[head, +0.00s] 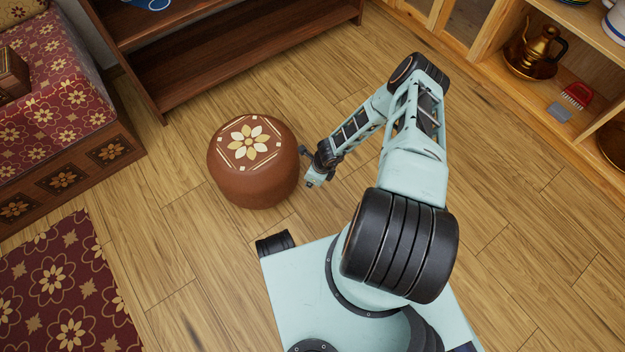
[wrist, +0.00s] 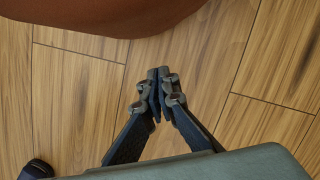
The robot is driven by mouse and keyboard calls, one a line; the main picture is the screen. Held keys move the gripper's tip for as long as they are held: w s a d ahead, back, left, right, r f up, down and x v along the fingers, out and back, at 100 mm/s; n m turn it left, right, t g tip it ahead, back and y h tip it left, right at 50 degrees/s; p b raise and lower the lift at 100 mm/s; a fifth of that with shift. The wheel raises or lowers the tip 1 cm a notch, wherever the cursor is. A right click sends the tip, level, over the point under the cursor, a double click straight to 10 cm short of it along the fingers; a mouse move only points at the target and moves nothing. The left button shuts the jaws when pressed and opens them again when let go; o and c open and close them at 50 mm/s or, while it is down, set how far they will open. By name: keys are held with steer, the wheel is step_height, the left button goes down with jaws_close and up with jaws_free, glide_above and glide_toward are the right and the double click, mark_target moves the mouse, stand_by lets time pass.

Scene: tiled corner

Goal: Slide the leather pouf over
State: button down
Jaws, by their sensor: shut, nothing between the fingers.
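The leather pouf (head: 250,185) is round and brown, with a pale flower pattern on its top. It stands upright on the wooden floor near the middle of the head view. My gripper (head: 310,184) is low beside the pouf's right side; I cannot tell from the head view whether it touches. In the wrist view, the pouf's brown side (wrist: 100,14) fills the top left edge. There my gripper (wrist: 158,76) has its fingertips together and empty, with floor showing between them and the pouf.
A dark wooden shelf (head: 215,62) stands behind the pouf. A patterned bench (head: 60,165) is at the left, with a red rug (head: 70,290) in front. A light wooden cabinet (head: 490,65) holds a brass jug (head: 540,52) at the upper right. Bare floor surrounds the pouf.

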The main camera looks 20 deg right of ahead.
steer(key=w+a, duration=0.1)
steer(key=w+a+f+b, duration=0.1)
steer(key=w+a, duration=0.1)
steer(key=shift+w+a, duration=0.1)
steer(key=shift+a, duration=0.1)
stand_by(0.5)
